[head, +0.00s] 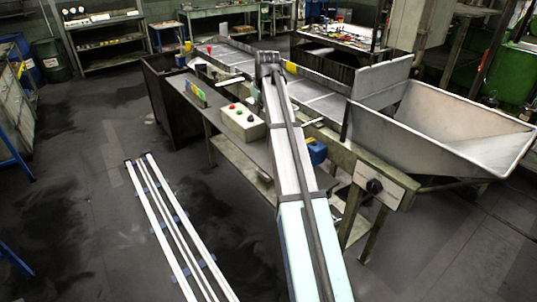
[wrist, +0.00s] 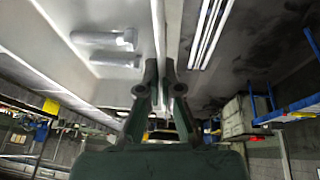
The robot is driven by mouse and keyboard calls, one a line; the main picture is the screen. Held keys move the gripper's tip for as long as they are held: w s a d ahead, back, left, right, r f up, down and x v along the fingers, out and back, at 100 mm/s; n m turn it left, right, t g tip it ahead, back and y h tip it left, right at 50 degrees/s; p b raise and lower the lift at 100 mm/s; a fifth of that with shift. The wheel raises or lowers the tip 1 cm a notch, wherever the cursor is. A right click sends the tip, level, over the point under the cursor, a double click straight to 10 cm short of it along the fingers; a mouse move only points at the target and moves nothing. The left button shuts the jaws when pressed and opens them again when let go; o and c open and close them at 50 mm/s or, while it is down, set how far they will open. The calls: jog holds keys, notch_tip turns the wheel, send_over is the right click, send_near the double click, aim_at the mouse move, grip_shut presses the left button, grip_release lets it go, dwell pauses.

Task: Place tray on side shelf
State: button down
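My gripper (wrist: 159,68) shows in the wrist view with its two fingers close together and a narrow gap between the tips. A thin upright metal edge (wrist: 158,25) lies in line with that gap; I cannot tell whether the fingers touch it. Left of this edge is a pale metal surface (wrist: 85,12) with two pale bolt-shaped parts (wrist: 105,40) on it. I cannot tell whether this surface is the tray. In the head view my arm reaches over the long metal machine bed (head: 325,103) and my fingertips are hidden. A side shelf (head: 205,98) runs along the machine's left side.
A control box (head: 243,121) with coloured buttons stands on the side shelf, near a small yellow and blue item (head: 195,93). A large metal hopper (head: 440,120) is at the right. White rails (head: 165,215) lie on the floor at left. Open floor surrounds them.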

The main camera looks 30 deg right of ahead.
notch_tip(320, 180, down, 19)
jog(key=p, duration=0.4)
jog(key=shift+f+p, duration=0.15)
jog(key=shift+p, duration=0.25)
jog(key=shift+f, duration=0.2)
jog(key=c, duration=1.3)
grip_release()
jog(key=shift+r, duration=0.15)
